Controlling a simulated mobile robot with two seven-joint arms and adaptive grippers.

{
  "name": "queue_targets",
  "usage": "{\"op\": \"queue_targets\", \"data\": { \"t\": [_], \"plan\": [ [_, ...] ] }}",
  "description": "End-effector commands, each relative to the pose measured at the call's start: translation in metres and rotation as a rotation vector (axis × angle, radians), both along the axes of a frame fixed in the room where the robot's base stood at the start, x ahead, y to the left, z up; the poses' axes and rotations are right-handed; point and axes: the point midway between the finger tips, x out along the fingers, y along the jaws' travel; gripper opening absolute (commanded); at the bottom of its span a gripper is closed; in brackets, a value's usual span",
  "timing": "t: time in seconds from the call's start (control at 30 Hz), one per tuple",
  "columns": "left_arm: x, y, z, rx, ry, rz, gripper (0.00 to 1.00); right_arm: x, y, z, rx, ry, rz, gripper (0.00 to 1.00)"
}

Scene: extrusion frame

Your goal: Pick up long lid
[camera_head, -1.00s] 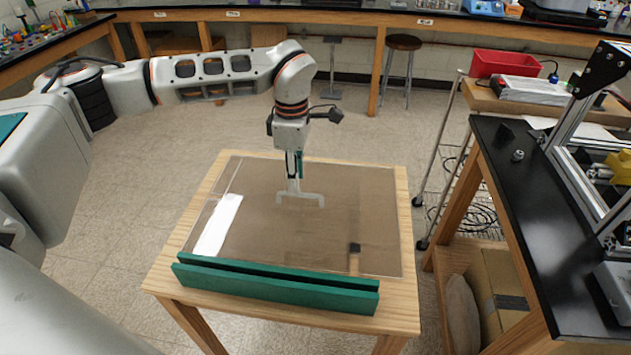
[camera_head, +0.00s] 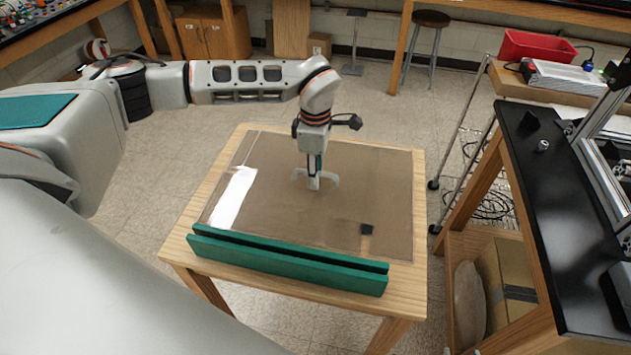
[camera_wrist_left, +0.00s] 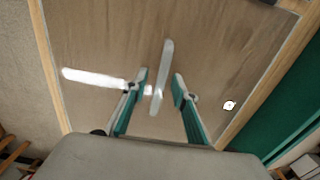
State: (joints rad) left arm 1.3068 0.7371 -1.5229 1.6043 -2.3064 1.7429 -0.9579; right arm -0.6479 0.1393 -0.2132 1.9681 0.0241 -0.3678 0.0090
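The long lid (camera_head: 345,215) appears to be the large clear sheet lying flat on the wooden table. A pale U-shaped handle (camera_head: 332,179) stands near its middle. My left gripper (camera_head: 314,176) points down at this handle from above. In the left wrist view, the open green-and-grey fingers (camera_wrist_left: 160,86) are on either side of the pale handle bar (camera_wrist_left: 164,60), with gaps visible beside it. I cannot tell exactly how deep the fingertips reach. My right gripper is not in view.
A green slotted bar (camera_head: 285,270) runs along the table's (camera_head: 172,246) front edge. A bright white strip (camera_head: 233,197) shows on the sheet's left; it may be glare. A black bench (camera_head: 560,215) with a metal frame stands right of the table, across a narrow floor gap.

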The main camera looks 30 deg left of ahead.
Motion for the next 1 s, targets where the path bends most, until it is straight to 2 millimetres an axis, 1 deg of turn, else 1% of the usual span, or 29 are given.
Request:
{"op": "queue_targets", "data": {
  "t": [0.1, 0.17, 0.2, 0.23, 0.6, 0.73, 0.87, 0.97, 1.0],
  "plan": [
    [0.000, 0.000, 0.000, 0.000, -0.001, 0.000, 0.28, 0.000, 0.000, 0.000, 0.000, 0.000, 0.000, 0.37],
    [0.000, 0.000, 0.000, 0.000, -0.001, 0.000, 0.12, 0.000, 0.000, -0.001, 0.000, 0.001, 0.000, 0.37],
    [0.000, 0.000, 0.000, 0.000, -0.001, 0.000, 0.02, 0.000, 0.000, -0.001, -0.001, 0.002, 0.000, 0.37],
    [0.000, 0.000, 0.000, 0.000, 0.000, 0.000, 0.00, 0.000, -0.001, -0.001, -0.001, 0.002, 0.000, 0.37],
    [0.002, 0.000, 0.003, -0.002, -0.005, 0.000, 0.00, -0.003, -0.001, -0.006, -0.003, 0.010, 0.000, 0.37],
    [0.002, 0.000, 0.008, -0.001, -0.007, 0.000, 0.00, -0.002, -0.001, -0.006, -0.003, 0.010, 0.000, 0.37],
    [0.003, 0.000, 0.023, -0.002, -0.009, 0.000, 0.00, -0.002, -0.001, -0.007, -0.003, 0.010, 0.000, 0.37],
    [0.003, 0.000, 0.042, -0.002, -0.010, 0.000, 0.00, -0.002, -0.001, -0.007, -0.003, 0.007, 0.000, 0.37],
    [0.003, 0.000, 0.051, -0.001, -0.011, 0.000, 0.00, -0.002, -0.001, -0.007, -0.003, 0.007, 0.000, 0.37]
  ]
}}
